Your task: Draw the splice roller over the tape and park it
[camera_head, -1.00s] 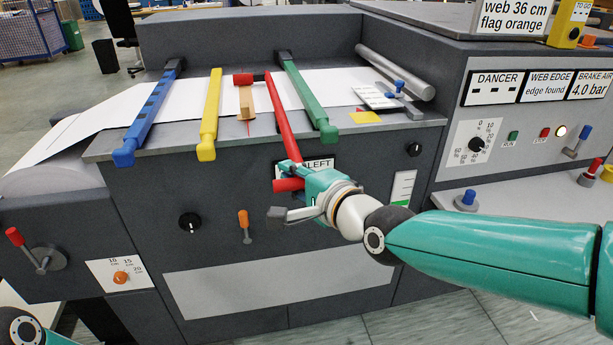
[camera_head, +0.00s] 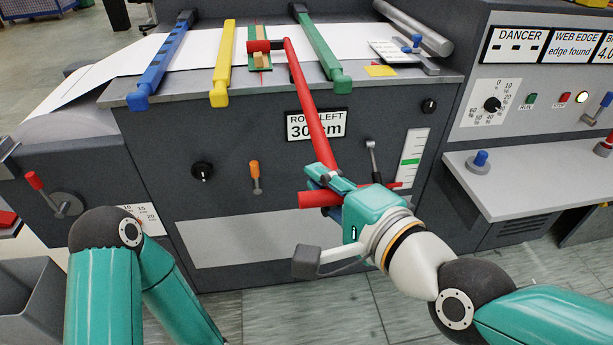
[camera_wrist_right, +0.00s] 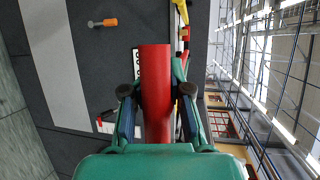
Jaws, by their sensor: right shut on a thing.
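The splice roller is red, with a long handle (camera_head: 308,90) and a short roller head (camera_head: 265,45) at its far end. The head is over the tan tape (camera_head: 261,61) on a narrow green strip, between the yellow and green bars. I cannot tell whether it touches the tape. My right gripper (camera_head: 322,186) is shut on the roller's near end, in front of the machine. In the right wrist view the red grip (camera_wrist_right: 155,80) sits between the two fingers. My left arm shows at lower left; its gripper is out of view.
Blue (camera_head: 163,60), yellow (camera_head: 223,62) and green (camera_head: 320,50) bars lie across the white web (camera_head: 195,55). A small lever (camera_head: 373,158) and gauge are near my right gripper. A control shelf (camera_head: 520,182) stands at right. A grey bin (camera_head: 45,295) is at lower left.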

